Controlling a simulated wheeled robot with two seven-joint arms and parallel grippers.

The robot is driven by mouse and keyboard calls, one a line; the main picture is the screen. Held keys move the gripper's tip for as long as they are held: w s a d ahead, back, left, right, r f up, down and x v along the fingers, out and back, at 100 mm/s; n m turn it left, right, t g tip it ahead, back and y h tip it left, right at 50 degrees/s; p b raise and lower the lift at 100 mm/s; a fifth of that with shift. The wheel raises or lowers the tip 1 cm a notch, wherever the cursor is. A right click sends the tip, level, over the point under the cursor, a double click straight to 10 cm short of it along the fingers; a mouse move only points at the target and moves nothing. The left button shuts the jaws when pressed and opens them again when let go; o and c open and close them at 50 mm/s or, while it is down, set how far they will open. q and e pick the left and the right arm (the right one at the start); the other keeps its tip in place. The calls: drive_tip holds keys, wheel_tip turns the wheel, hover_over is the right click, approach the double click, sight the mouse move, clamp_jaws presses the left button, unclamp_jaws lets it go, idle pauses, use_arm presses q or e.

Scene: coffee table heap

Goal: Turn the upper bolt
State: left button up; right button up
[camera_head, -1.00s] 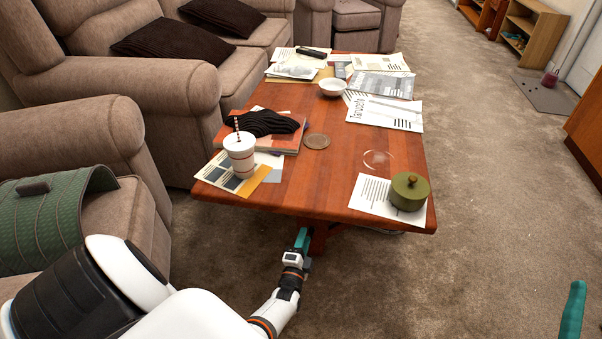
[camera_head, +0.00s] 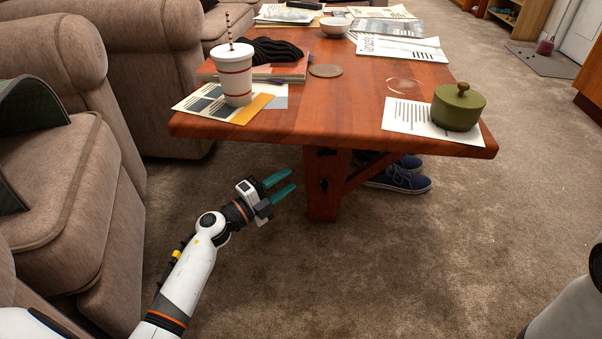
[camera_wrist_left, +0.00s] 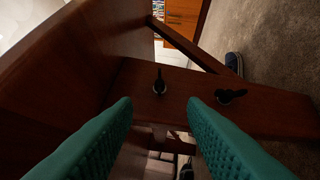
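The upper bolt (camera_head: 326,153) is a small dark fitting on the table leg (camera_head: 322,200), just below the tabletop. In the left wrist view the upper bolt (camera_wrist_left: 159,84) has a black handle on a pale round base, its handle pointing up in the picture. The lower bolt (camera_wrist_left: 231,96) is black, its handle lying sideways; it also shows in the head view (camera_head: 323,185). My left gripper (camera_head: 291,179) is open and empty, left of the leg and apart from it. In its wrist view the fingers (camera_wrist_left: 160,103) lie either side of the upper bolt's line. My right gripper is out of view.
The tabletop (camera_head: 300,125) overhangs the leg, carrying a cup (camera_head: 236,75), books, papers and a green pot (camera_head: 457,108). Blue shoes (camera_head: 398,178) lie under the table behind the leg. Armchairs stand at left. The carpet in front is clear.

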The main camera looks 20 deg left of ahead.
sight(327, 154)
use_arm(q)
drive_tip(key=b+x, duration=0.5)
drive_tip(key=x, duration=0.7)
drive_tip(key=shift+d+f, duration=0.1)
